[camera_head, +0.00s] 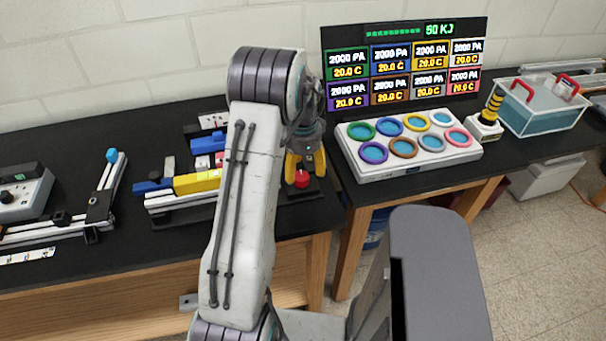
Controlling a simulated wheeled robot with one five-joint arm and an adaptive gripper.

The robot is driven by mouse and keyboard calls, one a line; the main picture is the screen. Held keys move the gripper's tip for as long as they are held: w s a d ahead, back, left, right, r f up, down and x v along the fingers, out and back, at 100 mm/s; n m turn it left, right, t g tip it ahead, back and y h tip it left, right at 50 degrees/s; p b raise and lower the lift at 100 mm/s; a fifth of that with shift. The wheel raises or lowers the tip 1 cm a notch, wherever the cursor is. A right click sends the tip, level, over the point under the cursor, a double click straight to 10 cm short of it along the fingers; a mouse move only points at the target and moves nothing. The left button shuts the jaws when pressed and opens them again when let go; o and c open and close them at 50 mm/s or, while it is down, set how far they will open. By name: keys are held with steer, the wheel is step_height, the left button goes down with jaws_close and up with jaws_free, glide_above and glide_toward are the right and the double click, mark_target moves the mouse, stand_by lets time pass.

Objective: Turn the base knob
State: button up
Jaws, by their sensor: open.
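My gripper (305,166) has yellow fingers and points down, open, with a gap between the fingertips. Below and between the fingertips is a red knob-like part (302,181) on a dark base at the table's front right; I cannot tell whether the fingers touch it. At the left, an extrusion frame (68,231) lies on the black table, with a blue knob (112,156) at its far end and a black block (100,205) on its rail. A small black knob (62,218) sits near its near left part. I cannot tell which of these is the base knob.
A yellow and blue rail device (197,182) stands left of my arm. A grey control box (22,192) is at the far left. On the right are a white tray of coloured rings (403,165), a display panel (403,62) and a clear bin (540,120).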

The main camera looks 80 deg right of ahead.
mark_target(303, 175)
steer(key=shift+f, duration=1.55)
steer(key=shift+c, duration=0.2)
steer(key=c, duration=1.1)
